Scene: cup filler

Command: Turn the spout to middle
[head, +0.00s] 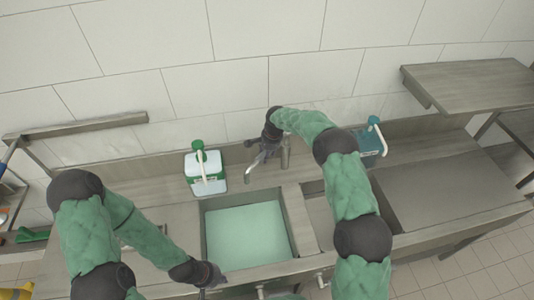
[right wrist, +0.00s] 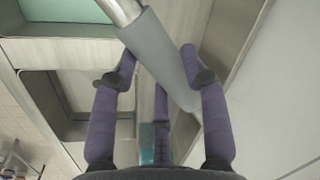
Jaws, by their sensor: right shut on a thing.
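The metal spout (head: 248,175) stands at the back of the sink; its tip points toward the back edge of the left basin (head: 245,232). My right gripper (head: 262,158) is at the tap and covers much of it. In the right wrist view, the grey spout (right wrist: 160,55) runs slantwise between the purple fingers of the right gripper (right wrist: 163,75), which is shut on it. My left gripper (head: 213,280) is low at the front edge of the left basin, apart from the spout; its fingers are too small to judge.
A white and green soap dispenser (head: 205,173) stands left of the tap. A teal dispenser (head: 372,142) stands to the right, partly behind my right arm. A second basin (head: 320,215) is right of the divider. The right counter (head: 450,195) is clear, with a raised shelf (head: 470,85) behind.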

